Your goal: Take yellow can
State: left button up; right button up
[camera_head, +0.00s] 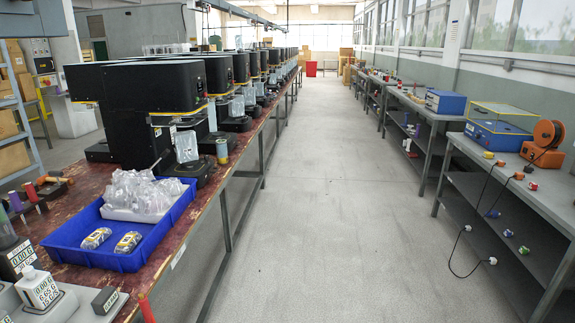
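A small upright can (222,151) with a yellowish rim stands at the table's aisle-side edge, beside the first black machine. The frame does not settle which of these is the task's yellow can. Neither of my grippers shows in the head view.
Clear plastic pieces (138,192) fill the back of the tray. A row of black machines (135,125) lines the left table. A white scale-like device (38,290) is at lower left. The aisle floor (325,230) is clear. A grey bench (500,190) stands right, with cables hanging.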

aim_at(222, 149)
jog(key=i, duration=1.95)
